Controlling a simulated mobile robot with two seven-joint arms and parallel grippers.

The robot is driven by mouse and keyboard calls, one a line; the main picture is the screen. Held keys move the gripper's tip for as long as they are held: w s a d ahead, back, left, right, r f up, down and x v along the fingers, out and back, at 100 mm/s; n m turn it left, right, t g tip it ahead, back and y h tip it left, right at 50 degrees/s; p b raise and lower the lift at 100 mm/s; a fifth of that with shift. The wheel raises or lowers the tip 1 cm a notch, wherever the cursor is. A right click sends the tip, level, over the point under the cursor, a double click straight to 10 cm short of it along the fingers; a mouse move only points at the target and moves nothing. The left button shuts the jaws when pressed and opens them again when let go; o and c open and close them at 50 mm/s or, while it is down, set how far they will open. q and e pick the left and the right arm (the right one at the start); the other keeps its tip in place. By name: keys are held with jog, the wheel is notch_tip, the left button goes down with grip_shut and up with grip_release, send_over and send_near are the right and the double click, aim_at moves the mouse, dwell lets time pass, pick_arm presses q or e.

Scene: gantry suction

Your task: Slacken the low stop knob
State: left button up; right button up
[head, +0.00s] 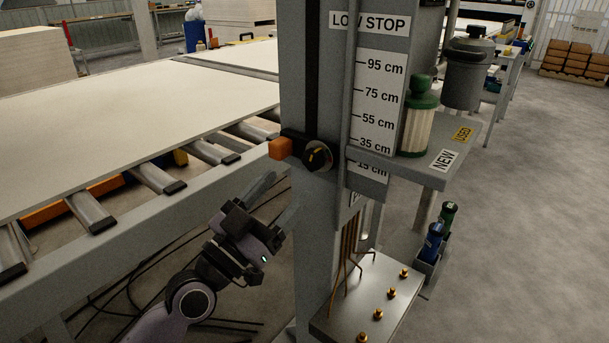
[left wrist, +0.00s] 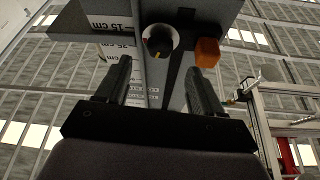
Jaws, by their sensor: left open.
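The low stop knob (head: 318,156) is a round black knob with a yellow mark, on the front of a grey column. An orange block (head: 282,148) sits just left of it on the same dark slide. The LOW STOP label (head: 368,21) and a centimetre scale (head: 376,105) are on the column; the stop is level with about the 35 to 15 cm marks. My left gripper (head: 277,199) is open and empty, below and left of the knob, apart from it. In the left wrist view the knob (left wrist: 160,41) shows beyond and between the open fingers. My right gripper does not show.
A roller table with a large pale board (head: 120,110) lies left of the column. A grey shelf (head: 450,150) with a green-topped filter (head: 419,120) juts out to the right. A metal plate with brass fittings (head: 370,295) stands below. Cables lie on the floor.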

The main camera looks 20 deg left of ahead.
aim_at(309, 162)
pick_arm(q)
jog(key=x, duration=0.4)
jog(key=shift+w+d+r, duration=0.15)
jog(key=shift+w+r, duration=0.1)
jog(key=shift+w, duration=0.05)
jog(key=shift+p+x, duration=0.3)
jog(key=shift+x, duration=0.5)
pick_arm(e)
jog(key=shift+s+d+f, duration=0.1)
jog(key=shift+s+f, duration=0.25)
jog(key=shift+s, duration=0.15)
pick_arm(q)
jog(key=shift+f, duration=0.1)
jog(key=c, duration=1.1)
jog(key=shift+o, duration=0.2)
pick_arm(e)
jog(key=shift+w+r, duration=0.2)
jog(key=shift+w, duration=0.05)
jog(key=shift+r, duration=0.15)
